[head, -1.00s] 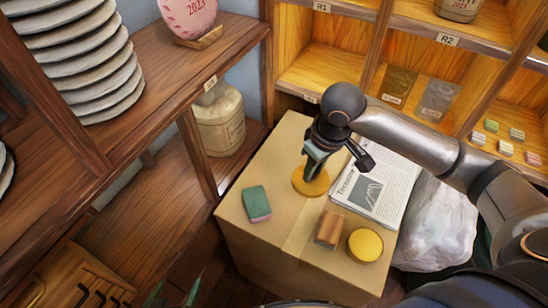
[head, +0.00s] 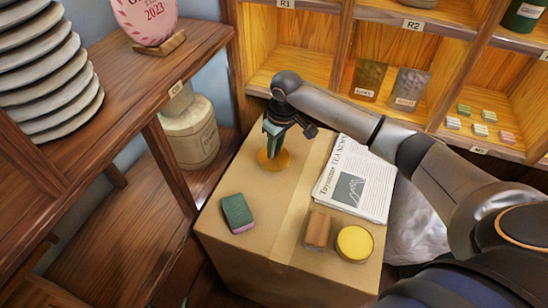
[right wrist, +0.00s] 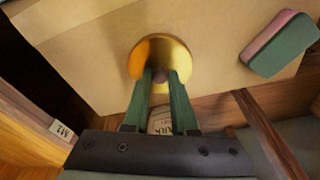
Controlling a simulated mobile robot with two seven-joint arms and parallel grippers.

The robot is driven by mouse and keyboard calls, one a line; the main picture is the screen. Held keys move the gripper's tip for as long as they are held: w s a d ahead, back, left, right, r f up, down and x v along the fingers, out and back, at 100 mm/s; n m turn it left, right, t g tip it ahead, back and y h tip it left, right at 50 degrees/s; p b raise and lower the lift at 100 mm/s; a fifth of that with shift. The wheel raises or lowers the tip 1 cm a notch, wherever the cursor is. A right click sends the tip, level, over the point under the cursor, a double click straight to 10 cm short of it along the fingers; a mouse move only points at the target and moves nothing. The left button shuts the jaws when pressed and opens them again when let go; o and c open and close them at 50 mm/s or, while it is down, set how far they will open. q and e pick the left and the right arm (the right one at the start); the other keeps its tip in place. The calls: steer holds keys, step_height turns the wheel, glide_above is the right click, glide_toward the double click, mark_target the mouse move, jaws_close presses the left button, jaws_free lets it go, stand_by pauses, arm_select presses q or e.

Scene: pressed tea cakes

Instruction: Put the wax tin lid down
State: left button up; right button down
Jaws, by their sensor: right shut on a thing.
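The wax tin lid is a round golden disc (head: 268,163) with a small knob, at the far left part of the cardboard box top (head: 262,205). My right gripper (head: 272,149) is shut on the knob from above. In the right wrist view the green fingers (right wrist: 160,78) close on the knob in front of the lid (right wrist: 148,50). I cannot tell whether the lid touches the cardboard or hangs just above it. The round tin with a yellow top face (head: 355,242) stands at the box's near right. My left gripper is not in view.
A green and pink sponge (head: 238,213) lies at the box's left, a wooden block (head: 317,229) beside the tin. A newspaper (head: 356,182) covers the right side. Shelving (head: 290,60) rises behind the box. Bare cardboard lies between sponge and block.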

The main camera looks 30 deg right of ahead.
steer(key=shift+w+d+f, duration=0.1)
steer(key=shift+w+f, duration=0.45)
steer(key=shift+f, duration=0.15)
step_height(320, 180, down, 2)
steer(key=shift+f+b, duration=0.25)
steer(key=shift+b, duration=0.25)
steer(key=shift+f, duration=0.2)
steer(key=shift+f, duration=0.15)
steer(key=c, duration=0.7)
jaws_free()
